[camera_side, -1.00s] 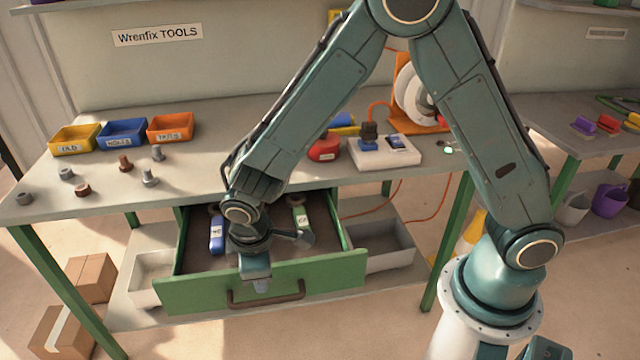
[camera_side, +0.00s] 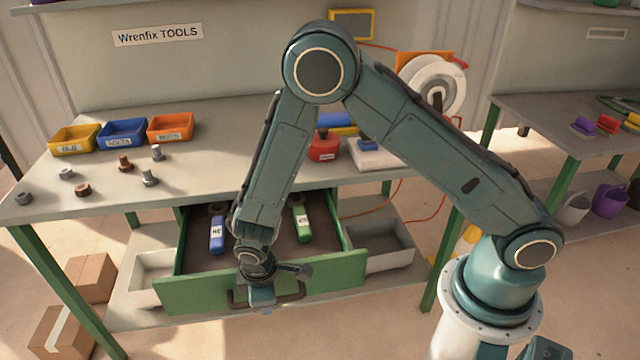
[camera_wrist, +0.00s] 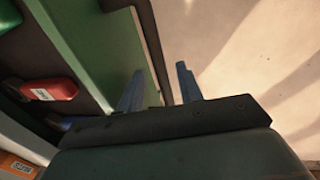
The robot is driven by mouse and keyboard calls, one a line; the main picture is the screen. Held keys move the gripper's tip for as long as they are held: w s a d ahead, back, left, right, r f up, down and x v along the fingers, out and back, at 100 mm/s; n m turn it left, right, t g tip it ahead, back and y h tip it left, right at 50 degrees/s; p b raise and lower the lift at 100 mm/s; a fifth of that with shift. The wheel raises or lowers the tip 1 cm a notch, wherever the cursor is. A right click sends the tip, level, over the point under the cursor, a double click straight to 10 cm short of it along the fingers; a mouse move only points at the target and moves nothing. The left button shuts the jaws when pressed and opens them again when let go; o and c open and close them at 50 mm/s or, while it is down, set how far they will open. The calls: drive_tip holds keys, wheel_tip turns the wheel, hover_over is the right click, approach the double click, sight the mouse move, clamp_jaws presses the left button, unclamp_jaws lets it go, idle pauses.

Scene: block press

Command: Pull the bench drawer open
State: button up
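The green bench drawer (camera_side: 325,275) stands pulled out from under the bench in the side view, its dark interior showing. Its brown bar handle (camera_side: 292,297) is on the front panel, partly hidden by my gripper (camera_side: 262,304). My gripper points down at the handle, just in front of the panel. In the wrist view my gripper (camera_wrist: 160,80) has its two fingers apart. The dark handle bar (camera_wrist: 150,35) runs into the space between them, beside the green front panel (camera_wrist: 95,40). I cannot tell whether either finger touches the bar.
A blue-handled tool (camera_side: 217,235) and a green-handled tool (camera_side: 302,224) lie in the drawer; a red-handled one (camera_wrist: 50,90) shows in the wrist view. Yellow (camera_side: 75,140), blue (camera_side: 122,132) and orange (camera_side: 172,128) bins stand on the bench. The floor before the drawer is clear.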

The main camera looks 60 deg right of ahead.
drive_tip(key=shift+f, duration=0.2)
clamp_jaws()
drive_tip(key=s+a, duration=0.4)
idle(0.5)
unclamp_jaws()
drive_tip(key=shift+r, duration=0.15)
